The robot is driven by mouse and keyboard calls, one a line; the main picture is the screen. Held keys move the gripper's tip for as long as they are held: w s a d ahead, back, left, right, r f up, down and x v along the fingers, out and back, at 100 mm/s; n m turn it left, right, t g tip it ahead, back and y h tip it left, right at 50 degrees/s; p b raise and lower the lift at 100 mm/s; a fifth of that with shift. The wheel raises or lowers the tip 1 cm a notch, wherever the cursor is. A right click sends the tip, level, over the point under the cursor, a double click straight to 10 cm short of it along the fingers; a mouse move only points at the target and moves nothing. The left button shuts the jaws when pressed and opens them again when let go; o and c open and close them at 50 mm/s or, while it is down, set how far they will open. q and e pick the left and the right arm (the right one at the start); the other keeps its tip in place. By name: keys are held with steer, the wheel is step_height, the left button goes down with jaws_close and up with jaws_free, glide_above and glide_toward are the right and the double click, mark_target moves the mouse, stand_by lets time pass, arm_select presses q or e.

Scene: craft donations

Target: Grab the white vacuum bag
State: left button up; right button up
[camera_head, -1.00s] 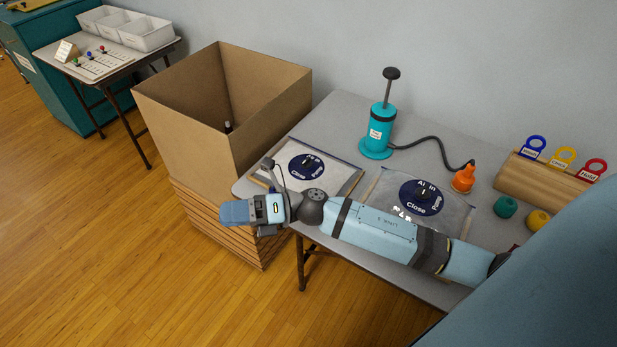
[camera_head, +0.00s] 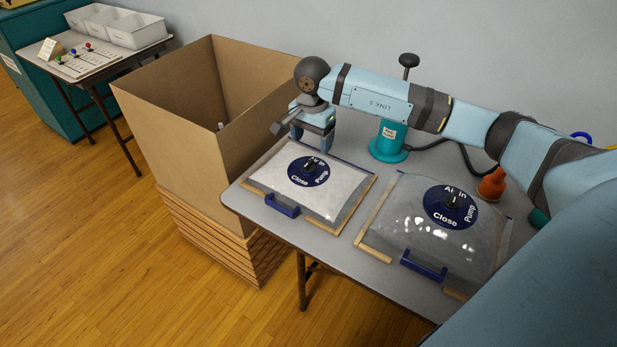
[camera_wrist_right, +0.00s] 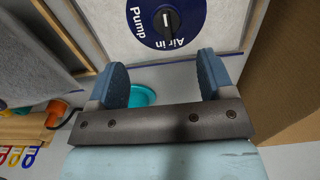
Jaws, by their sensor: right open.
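The white vacuum bag (camera_head: 265,178) lies on the left part of the grey table, in a wooden frame, with a dark blue round dial on top and a blue clip at its front edge. In the right wrist view the bag (camera_wrist_right: 115,40) shows ahead, its dial just beyond the fingers. My right gripper (camera_head: 315,143) is open and empty, pointing down by the bag's back edge. In the right wrist view its two blue fingers (camera_wrist_right: 163,80) are spread apart, with nothing between them but table and the teal pump base. My left gripper is not in view.
A grey vacuum bag (camera_head: 400,225) lies to the right on the table (camera_head: 350,262). A teal pump (camera_head: 388,146) with a hose and orange nozzle (camera_head: 492,185) stands behind. An open cardboard box (camera_head: 175,140) on slatted wood stands left, close to the gripper.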

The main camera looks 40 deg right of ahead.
mark_target(308, 163)
step_height(308, 163, down, 4)
steer(key=shift+r, duration=0.1)
steer(key=f, duration=0.5)
steer(key=shift+w+a+f+b, duration=0.15)
steer(key=shift+w+a+b, duration=0.1)
steer(key=shift+w+b, duration=0.1)
steer(key=shift+c, duration=0.4)
steer(key=c, duration=1.1)
